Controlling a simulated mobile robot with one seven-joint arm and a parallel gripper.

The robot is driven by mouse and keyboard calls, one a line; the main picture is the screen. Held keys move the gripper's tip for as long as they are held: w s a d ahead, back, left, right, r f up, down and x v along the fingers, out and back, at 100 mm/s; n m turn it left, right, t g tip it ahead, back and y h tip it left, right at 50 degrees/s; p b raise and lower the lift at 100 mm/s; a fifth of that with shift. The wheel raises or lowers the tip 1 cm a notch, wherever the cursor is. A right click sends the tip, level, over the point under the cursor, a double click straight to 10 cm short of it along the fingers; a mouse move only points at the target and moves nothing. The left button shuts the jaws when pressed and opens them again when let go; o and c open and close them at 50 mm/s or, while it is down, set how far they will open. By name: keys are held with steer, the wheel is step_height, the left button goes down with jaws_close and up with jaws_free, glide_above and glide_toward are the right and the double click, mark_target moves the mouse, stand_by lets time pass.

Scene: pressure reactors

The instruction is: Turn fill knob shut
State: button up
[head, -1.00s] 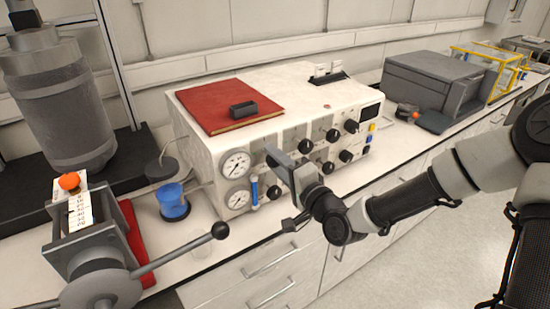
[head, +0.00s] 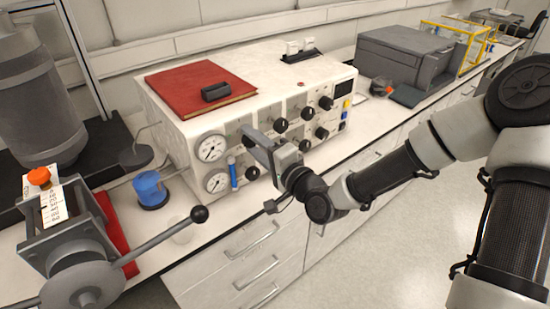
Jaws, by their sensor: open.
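A white control unit (head: 190,115) stands on the bench in the head view. Its sloped front has two round gauges (head: 211,147) and rows of black knobs. I see upper-row knobs (head: 280,126) and lower-row knobs (head: 321,133). No label can be read, so I cannot tell which knob is the fill knob. My gripper (head: 257,144) is open in front of the left-middle of the panel. It hides part of the panel and perhaps a knob. I cannot tell whether it touches the panel.
A red book (head: 200,83) with a dark block lies on top of the unit. A blue cup (head: 149,190) stands to its left. A lever with a black ball (head: 199,214) reaches out at the front left. A grey box (head: 408,60) stands farther right.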

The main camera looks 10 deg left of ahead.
steer(key=p+v, duration=1)
steer(key=v, duration=0.6)
steer(key=shift+d, duration=0.1)
